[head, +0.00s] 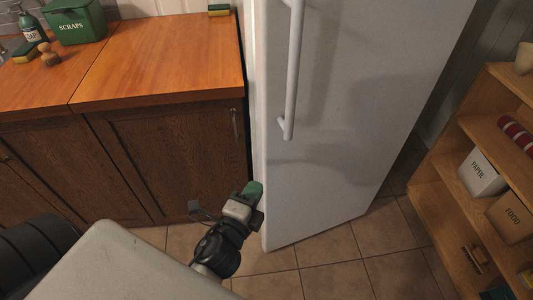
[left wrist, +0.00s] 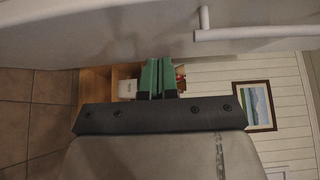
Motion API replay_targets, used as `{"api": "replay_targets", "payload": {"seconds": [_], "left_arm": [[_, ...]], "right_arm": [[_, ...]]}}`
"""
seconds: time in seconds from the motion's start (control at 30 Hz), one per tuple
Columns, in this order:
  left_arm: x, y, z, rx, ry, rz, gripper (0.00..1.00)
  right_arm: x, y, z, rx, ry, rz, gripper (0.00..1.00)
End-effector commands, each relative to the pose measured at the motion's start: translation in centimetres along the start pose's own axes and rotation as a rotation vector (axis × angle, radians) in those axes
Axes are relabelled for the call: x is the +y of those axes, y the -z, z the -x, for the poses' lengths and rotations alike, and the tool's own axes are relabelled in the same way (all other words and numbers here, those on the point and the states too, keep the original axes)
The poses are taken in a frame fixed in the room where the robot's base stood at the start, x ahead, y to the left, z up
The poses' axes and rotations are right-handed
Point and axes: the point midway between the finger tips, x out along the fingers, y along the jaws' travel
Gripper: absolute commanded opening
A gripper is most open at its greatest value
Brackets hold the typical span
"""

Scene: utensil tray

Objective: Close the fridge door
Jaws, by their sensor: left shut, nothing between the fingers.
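The white fridge door (head: 350,110) fills the upper middle of the head view, with its long handle (head: 293,70) near its left edge. Its bottom edge slants away to the right more steeply than the cabinet fronts, so it appears to stand ajar. The fridge's inside is hidden. My left gripper (head: 254,189) is low at the door's left edge, its green fingers shut and empty. I cannot tell whether they touch the door. In the left wrist view the shut fingers (left wrist: 158,78) show below the door (left wrist: 120,35) and its handle (left wrist: 240,32). My right gripper is not in view.
A wooden counter (head: 165,55) over brown cabinets (head: 165,150) stands left of the door. A wooden shelf (head: 440,205) with white and brown bins stands at the right. Tiled floor (head: 330,265) is clear in front of the door.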

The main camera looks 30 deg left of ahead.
Motion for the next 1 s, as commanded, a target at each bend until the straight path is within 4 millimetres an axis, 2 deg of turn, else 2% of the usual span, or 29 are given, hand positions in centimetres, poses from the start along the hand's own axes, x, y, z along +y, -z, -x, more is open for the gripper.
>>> {"api": "replay_targets", "payload": {"seconds": [0.2,0.47,0.7,1.0], "left_arm": [[-0.5,0.0,-4.2,0.001,0.004,-0.001,0.0],[-0.3,-0.2,-9.3,0.0,0.001,0.002,0.0],[-0.1,-2.4,-11.2,0.001,-0.001,0.002,0.0],[0.0,-2.8,-11.5,0.001,-0.001,0.004,0.0]], "right_arm": [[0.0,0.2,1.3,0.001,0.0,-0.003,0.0],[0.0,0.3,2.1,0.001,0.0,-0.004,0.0],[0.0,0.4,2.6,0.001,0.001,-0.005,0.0],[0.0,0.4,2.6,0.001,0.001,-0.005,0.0]]}}
